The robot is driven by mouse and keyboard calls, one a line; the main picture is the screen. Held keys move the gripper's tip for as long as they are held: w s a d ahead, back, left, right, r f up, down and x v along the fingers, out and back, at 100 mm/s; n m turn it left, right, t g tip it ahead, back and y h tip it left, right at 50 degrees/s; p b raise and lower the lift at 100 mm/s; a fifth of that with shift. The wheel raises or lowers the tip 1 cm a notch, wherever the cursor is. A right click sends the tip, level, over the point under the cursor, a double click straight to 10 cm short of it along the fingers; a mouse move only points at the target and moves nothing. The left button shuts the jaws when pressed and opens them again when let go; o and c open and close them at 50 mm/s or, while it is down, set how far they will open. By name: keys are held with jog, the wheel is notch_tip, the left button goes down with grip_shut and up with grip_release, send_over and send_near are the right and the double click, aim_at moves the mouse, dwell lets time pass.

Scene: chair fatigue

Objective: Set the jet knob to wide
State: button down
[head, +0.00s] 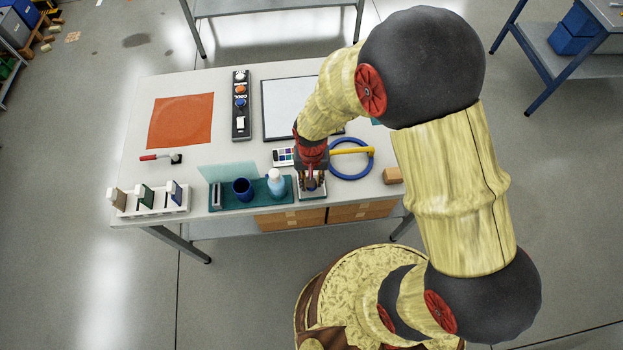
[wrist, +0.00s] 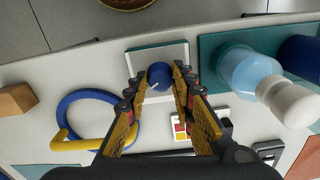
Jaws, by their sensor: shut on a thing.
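The jet knob is a small round blue knob (wrist: 159,75) with a white pointer mark, seen in the wrist view on a pale panel (wrist: 176,53) with a teal edge. The pointer slants toward the lower left of that view. My gripper (wrist: 157,84) has one finger on each side of the knob and is shut on it. In the head view my gripper (head: 312,184) is over the panel at the table's front edge and hides the knob. I see no readable labels around the knob.
A light blue bottle (head: 276,184) and a dark blue cup (head: 242,188) stand on a teal tray just left of the panel. A blue ring with a yellow bar (head: 351,172) and a wooden block (head: 392,175) lie to the right. A colour palette (head: 283,157) is behind.

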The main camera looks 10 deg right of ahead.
dwell(0.3)
jog(key=c, duration=1.5)
grip_release()
notch_tip(320, 180, up, 12)
